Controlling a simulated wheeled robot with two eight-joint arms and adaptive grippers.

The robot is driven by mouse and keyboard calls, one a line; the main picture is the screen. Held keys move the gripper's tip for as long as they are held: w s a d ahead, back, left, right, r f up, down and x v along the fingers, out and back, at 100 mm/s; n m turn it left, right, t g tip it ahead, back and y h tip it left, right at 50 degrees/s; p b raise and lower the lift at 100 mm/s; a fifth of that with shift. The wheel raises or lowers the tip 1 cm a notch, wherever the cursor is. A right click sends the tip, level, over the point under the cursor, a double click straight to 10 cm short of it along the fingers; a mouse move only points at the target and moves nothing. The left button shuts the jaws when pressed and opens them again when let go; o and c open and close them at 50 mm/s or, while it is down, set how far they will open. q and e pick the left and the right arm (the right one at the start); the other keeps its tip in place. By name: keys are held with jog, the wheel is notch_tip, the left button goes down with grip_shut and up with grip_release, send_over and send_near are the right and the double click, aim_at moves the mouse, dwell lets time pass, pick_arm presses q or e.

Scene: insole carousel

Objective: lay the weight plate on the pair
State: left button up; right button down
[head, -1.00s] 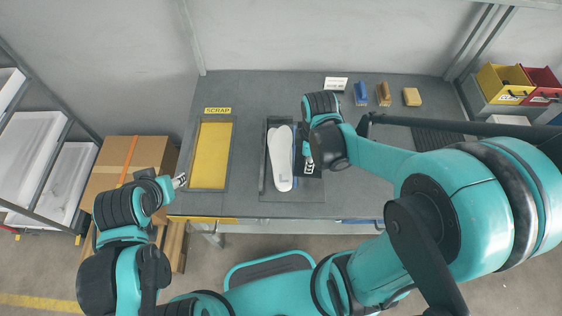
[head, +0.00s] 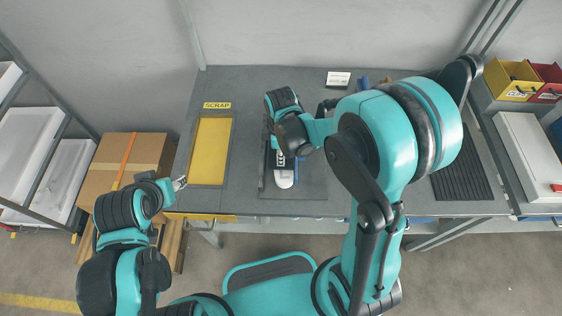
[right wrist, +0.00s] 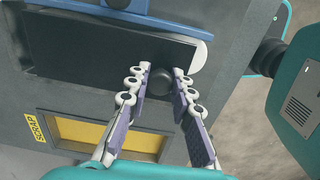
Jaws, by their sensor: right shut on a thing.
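The weight plate (right wrist: 110,50) is a long black slab with a round black knob (right wrist: 160,86). My right gripper, in the right wrist view (right wrist: 162,80), is shut on that knob. In the head view my right gripper (head: 281,158) is over the dark recess in the bench. The plate lies over the white insole (head: 285,181), whose rounded end sticks out past it; that end also shows in the right wrist view (right wrist: 200,58). I cannot tell whether the plate touches the insole. My left gripper (head: 180,183) is left of the scrap bin, with nothing visible in it.
The yellow scrap bin (head: 210,150) is sunk in the bench left of the recess. A blue strip (right wrist: 110,6) runs along the plate's far side. A small white sign (head: 338,79) stands at the back. A ribbed black mat (head: 462,183) lies at the right.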

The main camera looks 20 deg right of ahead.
jog(key=shift+f+b, duration=0.8)
jog(key=shift+f, duration=1.05)
jog(key=shift+f, duration=0.15)
jog(key=c, duration=1.3)
grip_release()
